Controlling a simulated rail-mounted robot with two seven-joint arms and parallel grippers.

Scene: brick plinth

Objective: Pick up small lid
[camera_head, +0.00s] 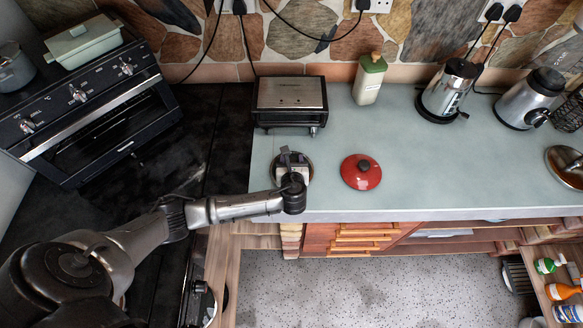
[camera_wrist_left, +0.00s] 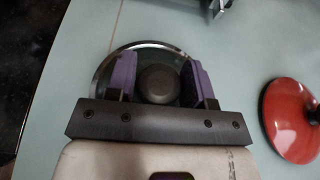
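A small round glass lid with a metal rim (camera_head: 308,172) lies on the counter near its front left corner. In the left wrist view the glass lid (camera_wrist_left: 100,82) shows a dark round knob (camera_wrist_left: 158,84) at its middle. My left gripper (camera_head: 290,160) is over this lid, partly hiding it in the head view. In the left wrist view its purple fingers (camera_wrist_left: 163,75) are apart, one on each side of the knob; whether they touch it is unclear. A red lid with a dark knob (camera_head: 361,172) lies to the right, also in the wrist view (camera_wrist_left: 293,120). My right gripper is not in view.
A black and silver toaster-like appliance (camera_head: 291,102) stands behind the lid. A green-topped bottle (camera_head: 369,80), a kettle (camera_head: 448,92) and a silver appliance (camera_head: 531,98) stand farther right. The counter's front edge (camera_head: 420,215) is close.

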